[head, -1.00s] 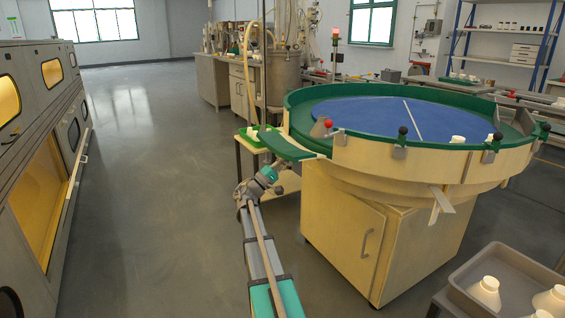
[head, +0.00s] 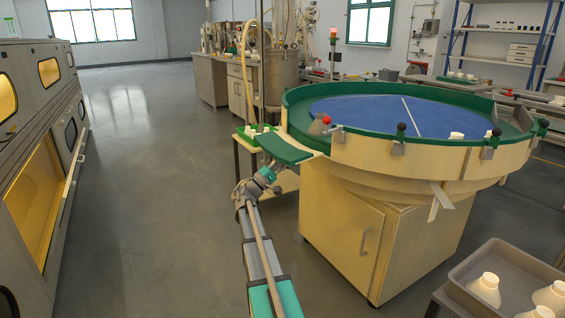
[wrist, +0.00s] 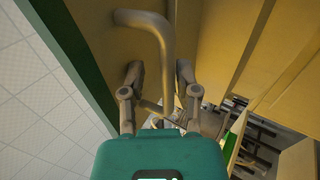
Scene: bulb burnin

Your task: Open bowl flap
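The big round bowl (head: 400,158) has a cream wall, a green rim and a blue disc inside. Its green-topped flap (head: 285,150) sticks out from the left of the rim, swung outward. My gripper (head: 276,168) is under the flap's near side; the fingertips are hard to make out in the head view. In the wrist view a bent grey handle (wrist: 150,20) runs down between the two fingers of my gripper (wrist: 159,72). The fingers stand apart with gaps beside the handle; I see no clear grip on it.
A cream cabinet (head: 345,235) stands under the bowl. A small table with a green tray (head: 255,132) is behind the flap. A grey tray (head: 500,270) with white bulbs is at the lower right. A long oven-like unit (head: 40,150) lines the left. The floor between is clear.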

